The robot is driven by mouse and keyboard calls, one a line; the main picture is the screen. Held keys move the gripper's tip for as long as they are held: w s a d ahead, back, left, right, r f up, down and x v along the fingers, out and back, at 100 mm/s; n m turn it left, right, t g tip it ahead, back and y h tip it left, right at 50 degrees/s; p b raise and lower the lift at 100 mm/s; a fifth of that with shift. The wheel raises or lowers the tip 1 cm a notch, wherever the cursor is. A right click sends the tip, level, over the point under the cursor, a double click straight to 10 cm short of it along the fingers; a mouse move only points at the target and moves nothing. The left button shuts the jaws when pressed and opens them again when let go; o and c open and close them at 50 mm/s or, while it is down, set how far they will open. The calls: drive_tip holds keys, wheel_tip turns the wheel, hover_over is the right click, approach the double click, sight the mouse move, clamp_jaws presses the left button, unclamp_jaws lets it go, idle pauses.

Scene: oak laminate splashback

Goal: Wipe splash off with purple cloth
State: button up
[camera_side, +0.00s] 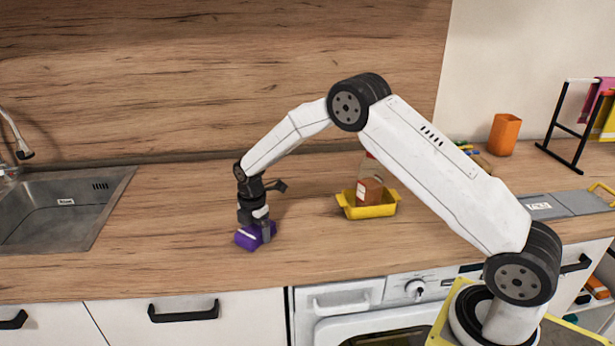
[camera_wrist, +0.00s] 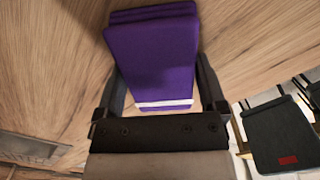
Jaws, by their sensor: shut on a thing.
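The purple cloth (camera_side: 250,238) is a thick folded pad at the front-left part of the wooden worktop. My gripper (camera_side: 256,226) points down and is shut on the cloth from above. In the wrist view the cloth (camera_wrist: 152,55) sits between the two dark fingers of my gripper (camera_wrist: 160,95), with a white stripe near the palm. The cloth is at or just above the worktop; I cannot tell if it touches. No splash can be made out on the worktop or on the oak splashback (camera_side: 220,75).
A steel sink (camera_side: 60,215) is set in at the left. A yellow tray (camera_side: 370,210) with a bottle (camera_side: 369,185) stands right of my gripper. An orange cup (camera_side: 504,134) and a black rack (camera_side: 568,130) stand at the back right. The worktop between sink and cloth is clear.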

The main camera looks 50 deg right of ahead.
drive_tip(key=shift+w, duration=0.45)
drive_tip(key=shift+w, duration=0.2)
drive_tip(key=shift+w+r, duration=0.1)
drive_tip(key=shift+w, duration=0.6)
drive_tip(key=shift+s, duration=0.9)
drive_tip(key=shift+s, duration=0.15)
drive_tip(key=shift+s+f, duration=0.25)
drive_tip(key=shift+s, duration=0.6)
